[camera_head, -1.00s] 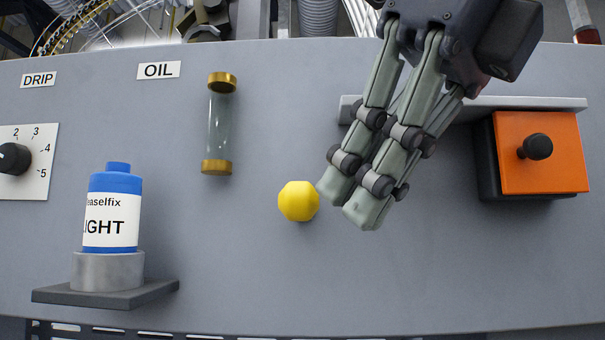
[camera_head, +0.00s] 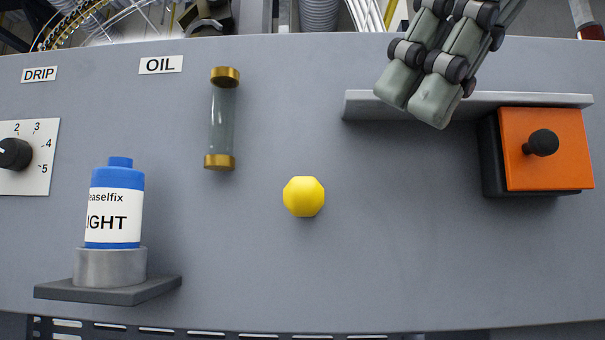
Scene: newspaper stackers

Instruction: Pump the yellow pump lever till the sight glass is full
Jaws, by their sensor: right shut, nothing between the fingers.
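The yellow pump lever (camera_head: 304,196) shows as a faceted knob near the middle of the grey panel, seen end-on. The sight glass (camera_head: 221,119) is a clear tube with brass end caps, up and left of the knob, beneath the OIL label (camera_head: 161,65). The tube looks grey and glassy; I cannot make out an oil level in it. My right gripper (camera_head: 423,98) is at the top, up and right of the knob and well apart from it. Its fingers are together and hold nothing. My left gripper is not in view.
A grey ledge (camera_head: 540,100) runs behind my right gripper. An orange box with a black knob (camera_head: 546,150) is at the right. A blue-and-white bottle (camera_head: 114,205) stands on a small shelf at lower left, below a dial (camera_head: 15,154). The panel around the yellow knob is clear.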

